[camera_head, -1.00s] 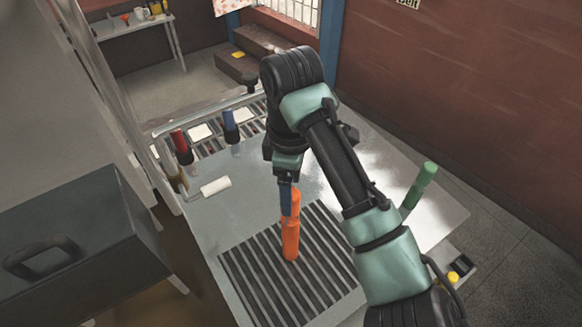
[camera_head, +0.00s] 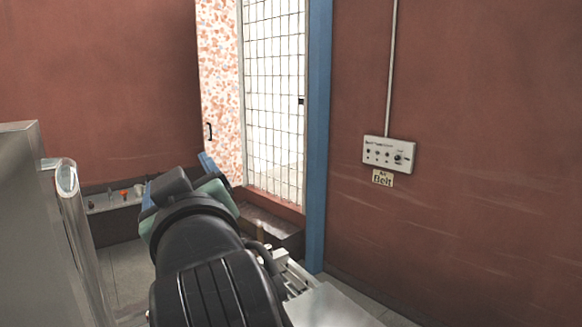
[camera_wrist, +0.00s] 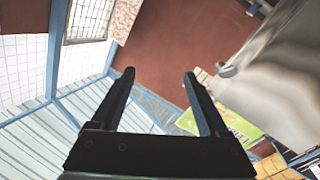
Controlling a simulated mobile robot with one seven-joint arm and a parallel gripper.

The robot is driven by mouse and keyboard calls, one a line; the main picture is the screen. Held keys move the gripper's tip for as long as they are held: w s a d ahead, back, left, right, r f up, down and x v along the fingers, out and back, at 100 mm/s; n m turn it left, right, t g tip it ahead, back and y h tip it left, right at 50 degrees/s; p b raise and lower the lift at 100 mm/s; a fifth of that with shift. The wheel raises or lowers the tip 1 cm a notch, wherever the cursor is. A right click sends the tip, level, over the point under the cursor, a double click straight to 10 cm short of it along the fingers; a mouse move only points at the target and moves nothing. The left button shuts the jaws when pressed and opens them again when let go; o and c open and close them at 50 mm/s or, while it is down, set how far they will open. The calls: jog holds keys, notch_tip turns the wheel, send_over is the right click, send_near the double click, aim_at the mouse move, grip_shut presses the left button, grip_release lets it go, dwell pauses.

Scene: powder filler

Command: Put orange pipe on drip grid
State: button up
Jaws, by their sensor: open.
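My gripper (camera_wrist: 158,73) is open in the wrist view, with its two dark fingers well apart and nothing between them. It points up at the room, away from any work surface. In the head view my raised arm fills the lower middle, and the fingertips cannot be made out clearly. The orange pipe and the drip grid are not in view in either current picture.
A grey metal cabinet (camera_head: 35,230) stands at the left. A bench with small items (camera_head: 122,197) is at the back left. A control box labelled Belt (camera_head: 389,154) hangs on the right wall. A gridded window (camera_head: 273,90) is behind my arm.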

jog(key=s+d+r+m+t+h, duration=0.7)
jog(key=s+d+r+m+t, duration=0.2)
jog(key=s+d+r, duration=0.5)
jog(key=shift+s+r+m+t+h, duration=0.35)
jog(key=shift+s+t, duration=0.2)
jog(key=shift+t, duration=0.45)
jog(key=shift+f, duration=0.1)
